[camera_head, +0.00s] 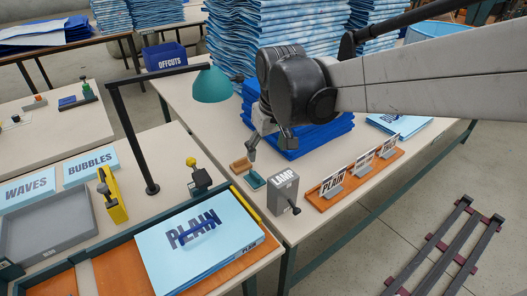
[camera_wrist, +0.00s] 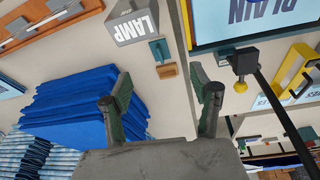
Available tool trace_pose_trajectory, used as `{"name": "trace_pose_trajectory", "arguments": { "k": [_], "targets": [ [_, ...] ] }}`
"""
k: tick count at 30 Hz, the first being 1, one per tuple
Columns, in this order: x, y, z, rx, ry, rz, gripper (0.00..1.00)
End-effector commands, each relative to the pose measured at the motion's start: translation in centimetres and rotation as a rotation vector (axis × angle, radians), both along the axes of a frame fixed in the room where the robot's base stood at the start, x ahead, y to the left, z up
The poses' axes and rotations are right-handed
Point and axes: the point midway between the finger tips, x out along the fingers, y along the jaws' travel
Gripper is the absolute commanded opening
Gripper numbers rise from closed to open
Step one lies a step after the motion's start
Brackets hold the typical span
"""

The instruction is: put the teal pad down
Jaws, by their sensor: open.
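The teal pad (camera_head: 254,180) is a small block on the table, at the near end of a small brown wooden piece (camera_head: 240,164) and left of the LAMP box. It also shows in the wrist view (camera_wrist: 158,49), beyond my fingertips, with the brown piece (camera_wrist: 167,71) beside it. My gripper (camera_head: 268,145) is above the table, just behind the pad, close to the blue stack. In the wrist view my gripper (camera_wrist: 160,95) has its fingers wide apart with nothing between them. Whether the pad rests on the table or in a holder is too small to tell.
The grey LAMP box (camera_head: 285,193) stands right of the pad. A stack of blue sheets (camera_head: 315,135) lies behind my gripper. An orange sign rack (camera_head: 352,182) is to the right. A teal lamp shade (camera_head: 211,86) hangs on a black post at left. PLAIN sheets (camera_head: 200,245) lie in front.

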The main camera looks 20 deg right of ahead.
Motion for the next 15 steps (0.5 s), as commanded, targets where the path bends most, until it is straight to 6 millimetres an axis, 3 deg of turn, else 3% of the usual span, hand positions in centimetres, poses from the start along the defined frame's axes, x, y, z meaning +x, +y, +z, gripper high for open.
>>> {"name": "trace_pose_trajectory", "arguments": {
  "k": [7, 15],
  "targets": [
    [-5.5, 0.0, 1.5, 0.018, -0.118, -0.05, 0.58],
    [-10.8, 0.0, 1.5, 0.043, -0.245, -0.102, 0.58]
  ]
}}
